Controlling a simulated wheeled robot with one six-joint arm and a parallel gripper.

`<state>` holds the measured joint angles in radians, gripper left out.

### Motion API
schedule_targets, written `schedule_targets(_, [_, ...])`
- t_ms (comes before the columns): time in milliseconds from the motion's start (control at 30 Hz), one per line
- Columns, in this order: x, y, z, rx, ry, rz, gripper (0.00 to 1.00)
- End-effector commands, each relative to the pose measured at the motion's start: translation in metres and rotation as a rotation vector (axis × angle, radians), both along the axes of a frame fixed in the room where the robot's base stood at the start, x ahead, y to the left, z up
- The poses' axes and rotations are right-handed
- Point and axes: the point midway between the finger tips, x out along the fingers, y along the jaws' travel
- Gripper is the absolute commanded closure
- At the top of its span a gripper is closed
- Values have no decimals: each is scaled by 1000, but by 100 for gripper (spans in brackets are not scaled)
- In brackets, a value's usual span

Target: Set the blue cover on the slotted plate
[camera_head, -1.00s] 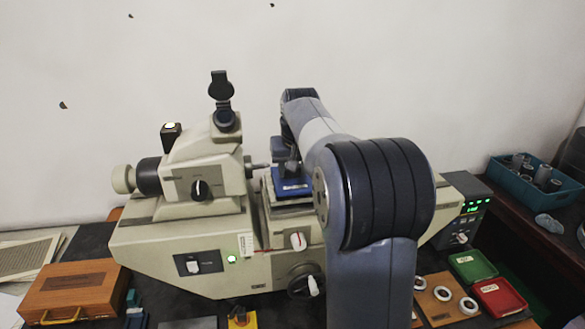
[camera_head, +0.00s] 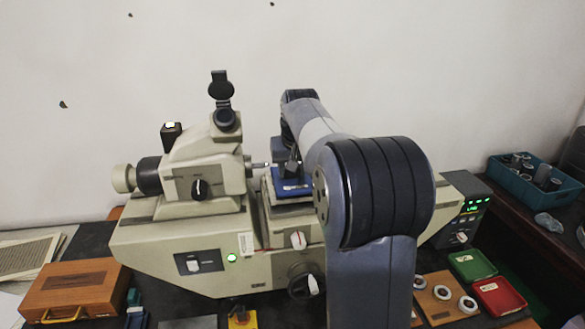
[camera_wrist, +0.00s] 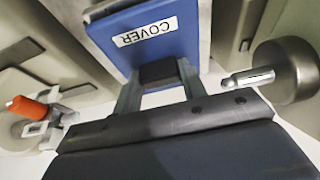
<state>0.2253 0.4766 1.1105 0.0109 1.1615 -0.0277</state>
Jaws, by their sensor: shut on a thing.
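The blue cover (camera_head: 292,188), labelled COVER, is at the stage of the beige measuring machine. In the wrist view the cover (camera_wrist: 163,38) lies just beyond my fingers, its label upside down. My gripper (camera_wrist: 158,74) is shut on the black knob of the cover, with one finger on each side. In the head view my gripper (camera_head: 290,166) is partly hidden by my arm. I cannot make out the slotted plate; the cover hides what is directly below it. Whether the cover touches the stage is unclear.
The machine's metal spindle (camera_head: 260,165) is close to the left of my gripper; its tip (camera_wrist: 248,78) also shows in the wrist view. A wooden box (camera_head: 72,288) stands front left. A ring board (camera_head: 440,300), red tray (camera_head: 498,297) and green tray (camera_head: 472,265) stand front right.

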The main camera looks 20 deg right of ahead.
Motion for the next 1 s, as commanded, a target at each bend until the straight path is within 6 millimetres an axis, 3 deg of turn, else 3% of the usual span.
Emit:
schedule_targets(300, [0,0,-3,0,0,0,86])
schedule_targets(333, [0,0,-3,0,0,0,60])
schedule_targets(633, [0,0,-3,0,0,0,35])
schedule_targets(1000, [0,0,-2,0,1,0,35])
